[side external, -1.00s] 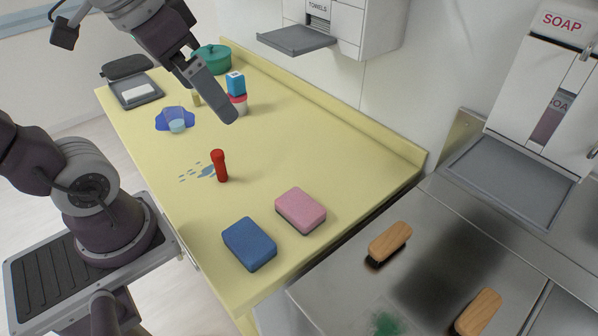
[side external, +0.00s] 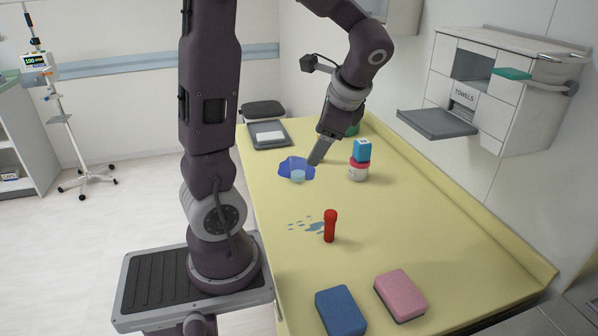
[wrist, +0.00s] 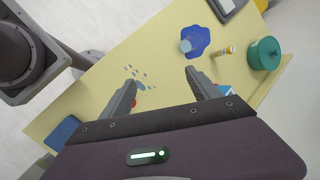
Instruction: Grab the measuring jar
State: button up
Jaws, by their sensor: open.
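A small pale-blue, see-through cup (side external: 297,176) stands at a dark-blue patch (side external: 283,170) on the yellow table; it is the likeliest measuring jar, though I see no markings. The cup also shows in the wrist view (wrist: 186,45), beyond my fingertips, up and to the right. My gripper (side external: 316,160) points down over the table, seen edge-on just right of the blue patch. In the wrist view my gripper (wrist: 160,76) is open, with bare table between its fingers. Its height above the table is hard to tell.
A white jar with red lid (side external: 358,172) bears a blue box (side external: 362,150). A red bottle (side external: 330,226), blue sponge (side external: 340,311) and pink sponge (side external: 400,295) stand nearer. A small yellowish bottle (wrist: 226,50) and green pot (wrist: 264,54) lie beyond. Mid-table right is clear.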

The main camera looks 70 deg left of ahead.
jog(key=a+f+m+g+y, duration=0.1)
jog(key=a+f+m+g, duration=0.15)
jog(key=a, duration=0.45)
jog(key=a+f+m+g+y, duration=0.2)
jog(key=a+f, duration=0.2)
jog(key=a, duration=0.3)
jog(key=m+g, duration=0.1)
jog(key=g, duration=0.1)
send_over(291, 158)
jog(key=w+d, duration=0.1)
jog(key=d, duration=0.1)
notch_tip(291, 158, down, 3)
jog(key=shift+w+a+t+y, duration=0.15)
jog(key=shift+t+y, duration=0.1)
jog(key=shift+y, duration=0.15)
jog(key=f, duration=0.2)
jog(key=w+f+y, duration=0.1)
jog(key=f, duration=0.1)
jog(key=f+y, duration=0.1)
jog(key=f, duration=0.1)
jog(key=shift+w+a+f+m, duration=0.15)
jog(key=shift+w+a+m, duration=0.2)
jog(key=shift+w, duration=0.05)
jog(key=shift+x, duration=2.4)
jog(key=c, duration=1.4)
